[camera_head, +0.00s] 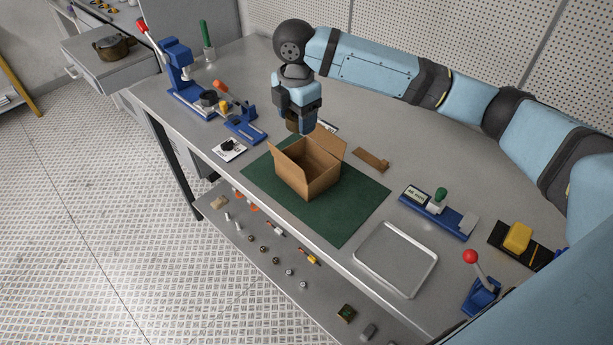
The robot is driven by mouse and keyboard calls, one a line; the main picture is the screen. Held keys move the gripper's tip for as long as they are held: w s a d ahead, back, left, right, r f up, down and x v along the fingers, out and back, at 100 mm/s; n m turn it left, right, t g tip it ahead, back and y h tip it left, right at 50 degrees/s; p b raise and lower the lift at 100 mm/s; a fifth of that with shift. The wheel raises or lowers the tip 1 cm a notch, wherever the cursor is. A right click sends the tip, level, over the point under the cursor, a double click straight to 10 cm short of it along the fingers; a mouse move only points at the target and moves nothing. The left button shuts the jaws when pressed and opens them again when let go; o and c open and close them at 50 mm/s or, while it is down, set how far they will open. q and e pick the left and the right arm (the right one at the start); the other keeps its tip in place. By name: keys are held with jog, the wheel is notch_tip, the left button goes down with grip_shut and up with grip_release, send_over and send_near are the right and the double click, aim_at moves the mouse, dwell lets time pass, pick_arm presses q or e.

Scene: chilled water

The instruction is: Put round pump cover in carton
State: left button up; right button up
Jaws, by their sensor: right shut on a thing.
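The carton (293,178) is an open brown cardboard box with its flaps raised. It stands on a green mat (345,218) in the middle of the bench. My right gripper (298,121) points down just behind the carton's back edge, with its arm coming in from the right. It is shut on a small dark brownish thing (292,126), which looks like the round pump cover. The fingers hide much of it, and its lower part is close to the carton's back flap. The carton's floor is mostly hidden. My left gripper is not in view.
Blue presses (180,75) and a blue clamp (246,129) stand left. A brown bracket (371,158) lies right of the carton. A blue fixture (437,213), an empty metal tray (397,258) and a red-knobbed lever (471,257) are at right. Small parts lie on a lower shelf (262,262).

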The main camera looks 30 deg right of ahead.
aim_at(308, 177)
jog(key=n, duration=0.3)
jog(key=r+n, duration=0.1)
jog(key=n, duration=0.1)
jog(key=shift+d, duration=0.35)
jog(key=n, duration=0.5)
jog(key=shift+d+r, duration=0.25)
jog(key=shift+d, duration=0.1)
jog(key=n, duration=0.4)
jog(key=shift+s+d+r+n+b, duration=0.1)
jog(key=shift+d+r+n+b, duration=0.2)
jog(key=shift+d+b, duration=0.05)
jog(key=n, duration=0.3)
jog(key=shift+s+d+r, duration=0.1)
jog(key=shift+d+r, duration=0.05)
jog(key=shift+d, duration=0.1)
jog(key=shift+f+n, duration=0.3)
notch_tip(308, 177, down, 19)
jog(key=shift+f, duration=0.2)
